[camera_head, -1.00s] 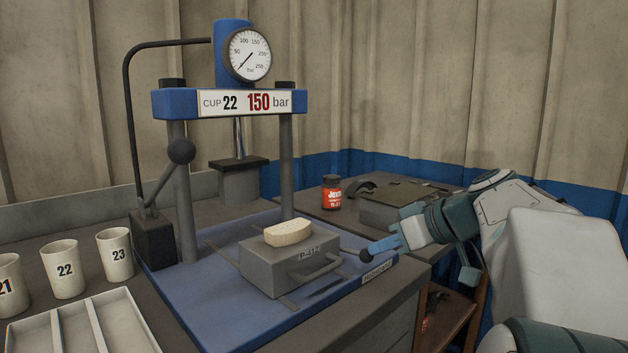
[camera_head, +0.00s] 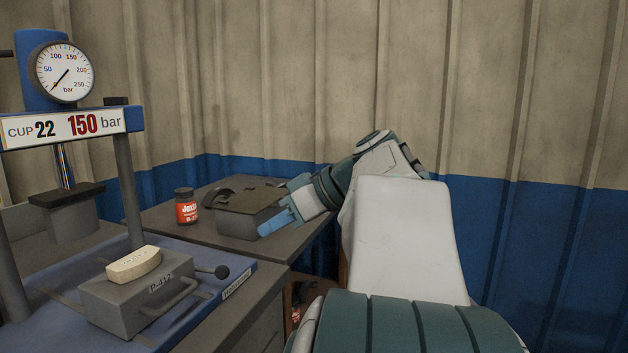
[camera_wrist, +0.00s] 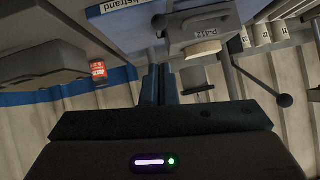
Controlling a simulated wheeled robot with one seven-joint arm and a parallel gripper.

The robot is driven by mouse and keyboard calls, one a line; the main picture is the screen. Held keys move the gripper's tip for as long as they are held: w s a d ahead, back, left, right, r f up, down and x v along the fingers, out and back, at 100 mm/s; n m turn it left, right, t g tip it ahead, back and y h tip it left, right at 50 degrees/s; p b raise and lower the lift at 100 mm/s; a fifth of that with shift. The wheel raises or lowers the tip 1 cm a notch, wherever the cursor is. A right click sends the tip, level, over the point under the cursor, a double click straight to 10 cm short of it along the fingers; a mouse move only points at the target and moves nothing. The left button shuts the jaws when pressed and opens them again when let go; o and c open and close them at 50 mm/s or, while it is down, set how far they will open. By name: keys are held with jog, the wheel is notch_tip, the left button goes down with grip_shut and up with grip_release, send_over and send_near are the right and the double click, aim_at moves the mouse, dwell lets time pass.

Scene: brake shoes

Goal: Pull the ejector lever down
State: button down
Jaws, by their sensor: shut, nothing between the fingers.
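A short lever with a black ball knob (camera_head: 222,272) sticks out to the right of the grey mould block (camera_head: 130,308) on the press base, its rod nearly level. The knob also shows in the wrist view (camera_wrist: 159,21), beyond my fingers. A pale brake pad (camera_head: 134,265) rests on the block's top. My gripper (camera_head: 268,230) has blue fingers, shut and empty. In the head view its tips are up and right of the knob, apart from it. The wrist view shows the fingers (camera_wrist: 158,85) together.
The press with its gauge (camera_head: 65,70) and sign stands at the left. A side table (camera_head: 160,212) behind carries a red jar (camera_head: 186,208) and a grey box (camera_head: 245,218). The block's loop handle (camera_head: 172,298) faces front. A corrugated wall closes the back.

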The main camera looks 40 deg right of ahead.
jog(key=p+v, duration=0.3)
jog(key=v, duration=1)
jog(key=shift+s+f, duration=0.25)
jog(key=shift+f, duration=0.2)
jog(key=w+a+f+m+g+p, duration=0.2)
jog(key=w+a+m+g+p, duration=0.25)
jog(key=a+p, duration=0.7)
jog(key=s+a+f+g+h+p, duration=0.1)
jog(key=s+a+f+h+p, duration=0.1)
jog(key=a+p, duration=0.3)
jog(key=s+a+f+g+h+p, duration=0.1)
jog(key=a+f+h+p, duration=0.1)
jog(key=a+h+p, duration=0.2)
jog(key=a+p, duration=0.2)
jog(key=a, duration=0.2)
jog(key=shift+s+a+f, duration=0.35)
jog(key=shift+s, duration=0.05)
